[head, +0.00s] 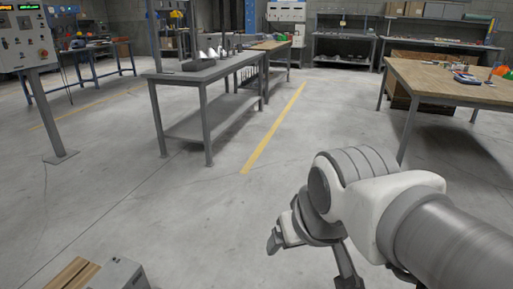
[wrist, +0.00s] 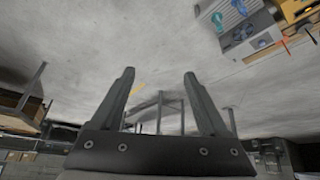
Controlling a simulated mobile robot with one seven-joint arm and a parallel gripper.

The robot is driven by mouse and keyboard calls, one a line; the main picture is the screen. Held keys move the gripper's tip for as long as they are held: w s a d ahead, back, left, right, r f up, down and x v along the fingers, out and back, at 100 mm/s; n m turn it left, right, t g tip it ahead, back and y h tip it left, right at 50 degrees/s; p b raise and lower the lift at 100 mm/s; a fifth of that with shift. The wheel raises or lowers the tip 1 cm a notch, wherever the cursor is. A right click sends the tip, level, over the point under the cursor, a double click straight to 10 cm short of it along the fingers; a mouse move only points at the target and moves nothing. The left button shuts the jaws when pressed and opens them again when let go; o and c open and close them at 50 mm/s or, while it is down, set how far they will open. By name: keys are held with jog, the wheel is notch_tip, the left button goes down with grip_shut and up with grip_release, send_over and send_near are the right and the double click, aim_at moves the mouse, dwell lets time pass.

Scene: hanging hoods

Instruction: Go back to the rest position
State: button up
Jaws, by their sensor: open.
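My gripper (wrist: 159,76) shows in the wrist view with its two dark fingers spread well apart. Nothing is between the fingers, only the floor and a distant table behind them. In the head view my white and grey arm (head: 385,205) reaches in from the lower right and is bent over open floor. The gripper end is partly hidden there behind the wrist links. My gripper touches nothing that I can see.
A grey metal table (head: 203,76) stands ahead with a yellow floor line (head: 273,128) beside it. A wood-topped table (head: 440,80) is at the right. A control panel (head: 25,42) stands at the left. A grey box (head: 122,274) sits low at the bottom left. The middle floor is clear.

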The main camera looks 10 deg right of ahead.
jog(key=shift+s+f, duration=0.25)
jog(key=shift+s, duration=1)
